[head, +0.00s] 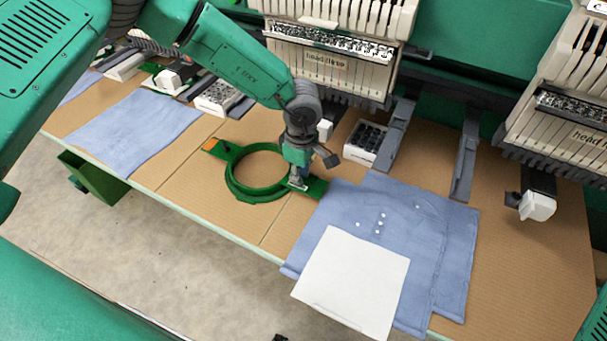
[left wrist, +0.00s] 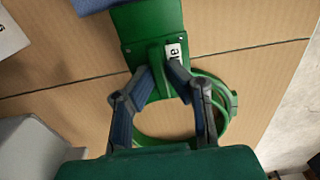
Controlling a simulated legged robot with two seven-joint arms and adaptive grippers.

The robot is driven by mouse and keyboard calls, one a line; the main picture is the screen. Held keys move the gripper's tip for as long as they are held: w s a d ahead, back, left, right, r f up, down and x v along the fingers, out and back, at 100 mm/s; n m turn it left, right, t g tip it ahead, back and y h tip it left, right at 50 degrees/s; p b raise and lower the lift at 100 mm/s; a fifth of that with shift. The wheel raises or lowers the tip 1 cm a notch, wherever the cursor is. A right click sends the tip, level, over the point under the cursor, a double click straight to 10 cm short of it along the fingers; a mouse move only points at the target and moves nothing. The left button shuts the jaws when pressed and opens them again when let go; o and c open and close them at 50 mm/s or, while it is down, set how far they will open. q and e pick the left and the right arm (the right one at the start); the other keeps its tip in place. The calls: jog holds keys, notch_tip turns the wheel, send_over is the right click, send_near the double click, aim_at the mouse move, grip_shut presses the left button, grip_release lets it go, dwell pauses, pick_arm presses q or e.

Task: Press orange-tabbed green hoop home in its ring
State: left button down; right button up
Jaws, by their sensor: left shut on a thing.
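The green hoop (head: 231,178) lies flat on the tan tabletop, with an orange tab (head: 210,146) on its far left arm and a plain green plate (head: 318,187) at its right. My left gripper (head: 297,181) points down at the hoop's right side. My right gripper is out of view.
Blue cloth pieces (head: 455,255) and a white sheet (head: 352,285) lie right of the hoop; another blue cloth (head: 135,130) lies left. Embroidery heads (head: 325,65) overhang behind, with grey arms (head: 467,150) and a white box (head: 360,150). The table's front edge is close.

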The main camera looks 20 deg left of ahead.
pick_arm(q)
jog(key=shift+a, duration=0.2)
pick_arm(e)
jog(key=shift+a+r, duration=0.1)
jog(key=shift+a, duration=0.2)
pick_arm(q)
jog(key=shift+d, duration=0.75)
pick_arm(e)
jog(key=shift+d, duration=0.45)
pick_arm(q)
jog(key=shift+a+f, duration=0.1)
jog(key=shift+a, duration=0.25)
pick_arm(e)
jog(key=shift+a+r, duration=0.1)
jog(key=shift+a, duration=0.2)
pick_arm(q)
jog(key=shift+d+p, duration=0.25)
jog(key=shift+p, duration=0.1)
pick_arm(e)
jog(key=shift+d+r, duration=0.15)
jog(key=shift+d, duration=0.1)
pick_arm(q)
jog(key=shift+a+f, duration=0.1)
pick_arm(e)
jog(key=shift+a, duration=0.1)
pick_arm(q)
jog(key=c, duration=1.5)
grip_release()
jog(key=shift+o, duration=0.2)
